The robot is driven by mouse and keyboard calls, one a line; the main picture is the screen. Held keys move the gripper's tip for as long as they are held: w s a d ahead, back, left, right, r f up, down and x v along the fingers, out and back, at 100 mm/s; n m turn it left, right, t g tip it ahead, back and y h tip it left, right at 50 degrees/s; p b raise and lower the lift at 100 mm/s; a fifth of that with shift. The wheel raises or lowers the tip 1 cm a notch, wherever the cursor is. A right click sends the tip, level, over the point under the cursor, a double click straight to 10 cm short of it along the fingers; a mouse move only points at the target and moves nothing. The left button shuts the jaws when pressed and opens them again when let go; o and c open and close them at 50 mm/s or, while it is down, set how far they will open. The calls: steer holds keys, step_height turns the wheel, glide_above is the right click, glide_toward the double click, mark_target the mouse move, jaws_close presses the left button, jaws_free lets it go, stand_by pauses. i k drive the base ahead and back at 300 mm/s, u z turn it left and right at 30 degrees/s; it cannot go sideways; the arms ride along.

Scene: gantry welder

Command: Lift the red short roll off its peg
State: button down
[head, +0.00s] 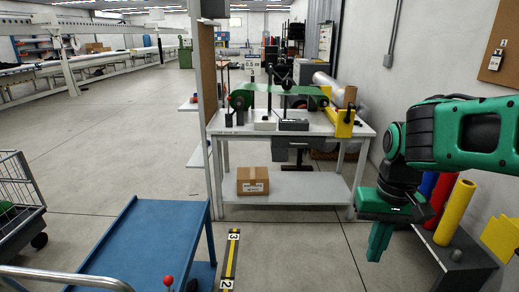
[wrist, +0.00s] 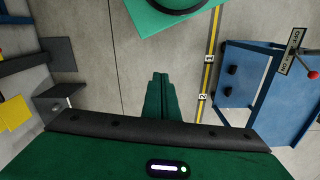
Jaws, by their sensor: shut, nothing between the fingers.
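A red roll (head: 441,193) stands upright on a dark rack (head: 462,262) at the right of the head view. It is partly hidden behind a taller-looking yellow roll (head: 456,210), and its lower end and peg are hard to see. My gripper (head: 379,242) hangs fingers down to the left of the rack, apart from the rolls. Its green fingers are closed together and empty, as the wrist view (wrist: 159,96) also shows. I cannot make out the red roll in the wrist view.
A blue roll (head: 427,184) stands beside the red one, and a short grey peg (head: 457,254) is at the rack's front. A workbench (head: 290,131) with a cardboard box (head: 253,181) below stands behind. A blue cart (head: 145,240) is at left. Floor between is clear.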

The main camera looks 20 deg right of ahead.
mark_target(446, 183)
steer(key=z, duration=1.65)
steer(key=i, duration=0.9)
steer(key=u, duration=0.3)
steer(key=i, duration=1.95)
steer(key=z, duration=0.2)
